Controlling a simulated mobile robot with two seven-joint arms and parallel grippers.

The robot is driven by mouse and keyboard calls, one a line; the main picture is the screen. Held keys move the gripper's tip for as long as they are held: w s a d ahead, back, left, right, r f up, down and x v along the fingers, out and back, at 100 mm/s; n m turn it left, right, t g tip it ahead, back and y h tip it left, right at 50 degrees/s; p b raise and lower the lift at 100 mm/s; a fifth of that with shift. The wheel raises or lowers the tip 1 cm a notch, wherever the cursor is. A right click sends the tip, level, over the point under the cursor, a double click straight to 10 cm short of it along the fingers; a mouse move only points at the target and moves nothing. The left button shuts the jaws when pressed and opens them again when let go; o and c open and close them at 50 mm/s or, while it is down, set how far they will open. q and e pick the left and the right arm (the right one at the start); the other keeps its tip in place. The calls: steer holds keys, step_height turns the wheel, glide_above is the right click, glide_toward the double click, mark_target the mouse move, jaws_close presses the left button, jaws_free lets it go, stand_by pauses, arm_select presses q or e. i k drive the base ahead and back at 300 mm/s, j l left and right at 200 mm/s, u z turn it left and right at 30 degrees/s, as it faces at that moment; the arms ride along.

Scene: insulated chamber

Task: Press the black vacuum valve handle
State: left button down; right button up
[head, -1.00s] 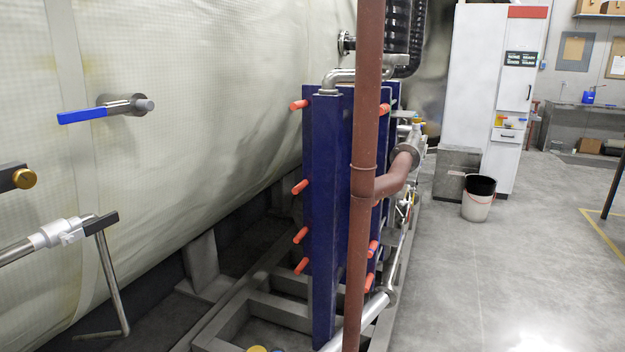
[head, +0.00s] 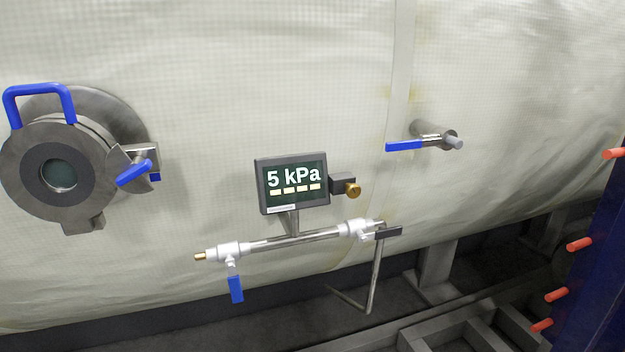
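The black vacuum valve handle (head: 388,233) is a short flat dark lever. It sits at the right end of a thin silver pipe (head: 290,241), beside a white valve body (head: 355,230), and lies roughly level. A bent metal tube (head: 375,275) runs down below it. Above the pipe, a gauge display (head: 292,184) reads "5 kPa". Neither of my grippers shows in the head view.
A blue lever (head: 236,289) hangs at the pipe's left end. Another blue-handled valve (head: 405,146) sticks out at upper right. A round port (head: 60,170) with blue handles is at left. Blue plates with orange rods (head: 579,244) stand at right.

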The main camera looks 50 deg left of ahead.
mark_target(381, 234)
steer(key=u, duration=1.6)
